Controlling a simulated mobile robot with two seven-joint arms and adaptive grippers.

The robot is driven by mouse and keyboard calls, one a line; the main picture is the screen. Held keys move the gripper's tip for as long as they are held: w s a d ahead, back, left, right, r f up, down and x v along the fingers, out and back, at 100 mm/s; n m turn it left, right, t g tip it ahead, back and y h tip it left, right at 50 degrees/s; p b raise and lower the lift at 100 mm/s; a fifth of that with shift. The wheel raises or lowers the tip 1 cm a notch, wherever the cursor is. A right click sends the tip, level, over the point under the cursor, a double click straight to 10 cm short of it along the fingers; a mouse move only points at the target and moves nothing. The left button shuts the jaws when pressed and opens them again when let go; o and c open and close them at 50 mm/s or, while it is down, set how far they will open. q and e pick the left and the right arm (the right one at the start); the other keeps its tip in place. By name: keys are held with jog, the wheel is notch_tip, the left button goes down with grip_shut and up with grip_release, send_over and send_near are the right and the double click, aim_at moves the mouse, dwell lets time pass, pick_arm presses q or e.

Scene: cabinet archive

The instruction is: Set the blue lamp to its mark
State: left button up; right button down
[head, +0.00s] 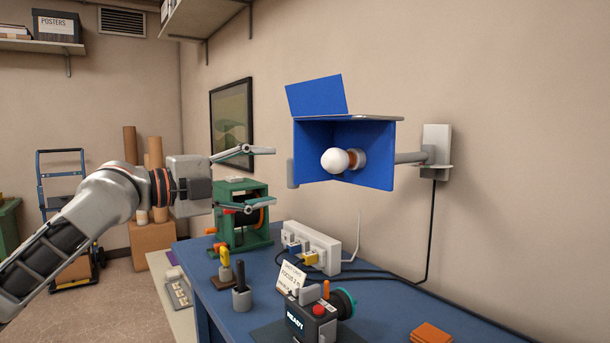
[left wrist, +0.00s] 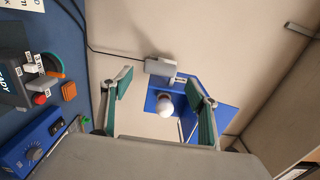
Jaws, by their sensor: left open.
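The blue lamp (head: 372,165) is a box-like blue shade with an open flap on top and a round white bulb inside. A grey arm holds it out from a wall bracket (head: 436,150). A short grey knob shows at its left side. My left gripper (head: 268,177) is open and empty, left of the lamp and apart from it, fingers pointing toward it. In the left wrist view the lamp (left wrist: 187,128) shows between and behind the spread fingers, nearer the right one. I cannot make out a mark for the lamp. My right gripper is not in view.
Below is a blue bench (head: 385,318) with a green reel frame (head: 236,237), a power strip (head: 312,247), a card reading FOCUS 2 m (head: 292,277), a READY device (head: 311,320) and an orange block (head: 431,334). A black cable hangs from the bracket. The air around the lamp's front is free.

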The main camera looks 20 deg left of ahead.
aim_at(288, 175)
pick_arm(q)
jog(key=shift+w+d, duration=0.25)
jog(key=shift+w, duration=0.05)
jog(key=x, duration=0.5)
jog(key=shift+w+d+f+b, duration=0.1)
jog(key=shift+w+d+b, duration=0.2)
jog(key=shift+b, duration=0.1)
jog(key=shift+w+d, duration=0.15)
jog(key=shift+w, duration=0.15)
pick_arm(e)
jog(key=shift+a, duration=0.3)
pick_arm(q)
jog(key=shift+c, duration=0.4)
